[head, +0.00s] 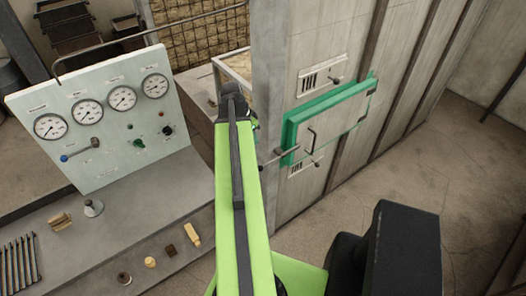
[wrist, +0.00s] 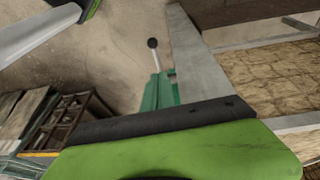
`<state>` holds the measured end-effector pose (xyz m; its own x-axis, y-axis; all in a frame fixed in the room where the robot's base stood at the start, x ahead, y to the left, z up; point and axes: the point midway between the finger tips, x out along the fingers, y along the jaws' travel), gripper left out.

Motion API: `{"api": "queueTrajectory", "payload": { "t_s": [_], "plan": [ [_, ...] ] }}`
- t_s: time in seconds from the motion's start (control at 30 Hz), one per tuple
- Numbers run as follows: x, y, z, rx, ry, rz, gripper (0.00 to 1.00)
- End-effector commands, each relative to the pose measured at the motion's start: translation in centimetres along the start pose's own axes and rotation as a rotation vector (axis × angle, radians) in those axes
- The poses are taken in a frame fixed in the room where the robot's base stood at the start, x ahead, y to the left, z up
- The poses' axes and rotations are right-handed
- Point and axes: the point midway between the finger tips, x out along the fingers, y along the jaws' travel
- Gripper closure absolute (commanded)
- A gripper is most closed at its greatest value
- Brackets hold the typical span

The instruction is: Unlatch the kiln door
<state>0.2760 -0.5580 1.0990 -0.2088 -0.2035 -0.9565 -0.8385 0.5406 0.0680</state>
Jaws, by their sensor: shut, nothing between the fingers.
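The kiln door (head: 335,115) is a grey panel in a green frame on the kiln's side wall. It looks closed. A bar handle (head: 311,140) is on its face. A latch lever (head: 280,157) sticks out to the left from the door's left edge, ending in a dark knob. In the wrist view the lever's black knob (wrist: 152,43) stands on a pale rod above a green part (wrist: 155,92). My gripper (wrist: 160,122), green and black, fills the bottom of that view, apart from the knob. It is shut and empty; its fingertips are hard to make out.
A gauge panel (head: 105,120) with dials and knobs stands left, behind a grey bench (head: 150,225) with small tools. Small vents with levers (head: 322,77) sit above and below the door. Floor right of the kiln (head: 440,170) is clear. Straw-coloured blocks (wrist: 265,80) show at right.

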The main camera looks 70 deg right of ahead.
Motion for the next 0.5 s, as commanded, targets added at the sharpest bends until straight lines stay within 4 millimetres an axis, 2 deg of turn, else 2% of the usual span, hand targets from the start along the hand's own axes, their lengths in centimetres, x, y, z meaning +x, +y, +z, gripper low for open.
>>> {"api": "queueTrajectory", "payload": {
  "t_s": [0.07,0.37,0.5],
  "plan": [
    [0.0,0.3,-0.6,0.020,0.002,0.003,1.00],
    [0.3,0.3,-0.5,0.019,0.001,0.003,1.00],
    [1.2,0.3,-0.4,0.018,0.001,0.003,1.00]
  ]
}}
